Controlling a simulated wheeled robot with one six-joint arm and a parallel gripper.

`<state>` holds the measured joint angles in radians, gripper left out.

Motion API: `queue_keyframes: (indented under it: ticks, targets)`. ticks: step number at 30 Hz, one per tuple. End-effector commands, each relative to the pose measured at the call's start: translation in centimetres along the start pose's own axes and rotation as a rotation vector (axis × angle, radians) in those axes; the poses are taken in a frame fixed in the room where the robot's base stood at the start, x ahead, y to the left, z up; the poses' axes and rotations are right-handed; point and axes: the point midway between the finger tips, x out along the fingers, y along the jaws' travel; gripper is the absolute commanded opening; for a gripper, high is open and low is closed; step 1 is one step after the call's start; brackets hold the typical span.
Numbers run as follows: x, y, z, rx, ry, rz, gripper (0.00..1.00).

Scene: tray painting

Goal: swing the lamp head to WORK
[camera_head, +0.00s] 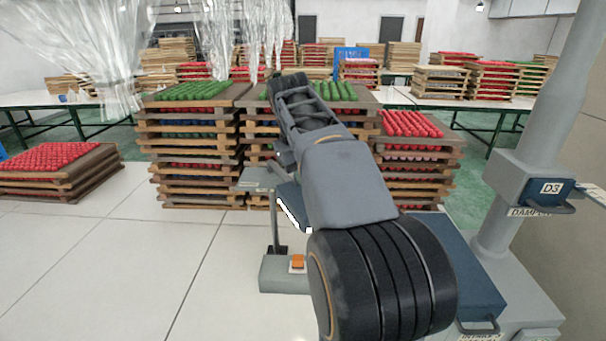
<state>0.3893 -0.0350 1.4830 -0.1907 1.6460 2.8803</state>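A small lamp stands just left of my arm, with a grey base (282,279) and a thin upright post (275,226). Its blue-grey head (290,200) has a bright white strip along its lower left edge and is partly hidden behind my arm. A small grey plate with a label (255,183) is beside the head; its lettering is too small to read. An orange switch (297,262) is on the base. My gripper (288,84) is at the far end of my raised arm, above and beyond the lamp; its fingers cannot be made out.
Stacked wooden trays (190,150) of coloured pieces stand behind the lamp. A blue-topped cabinet (455,265) and a grey pipe with a D3 damper box (545,189) are close on the right. Clear plastic sheeting (85,45) hangs at upper left. Tiled floor (150,260) is free at left.

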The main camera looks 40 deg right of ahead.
Motion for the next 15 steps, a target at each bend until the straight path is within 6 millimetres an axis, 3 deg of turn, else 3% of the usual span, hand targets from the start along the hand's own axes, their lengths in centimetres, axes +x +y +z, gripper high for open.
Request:
queue_keyframes:
  ticks: [15]
  targets:
    - [-0.2,-0.02,-0.08,0.036,0.002,-0.003,0.0]
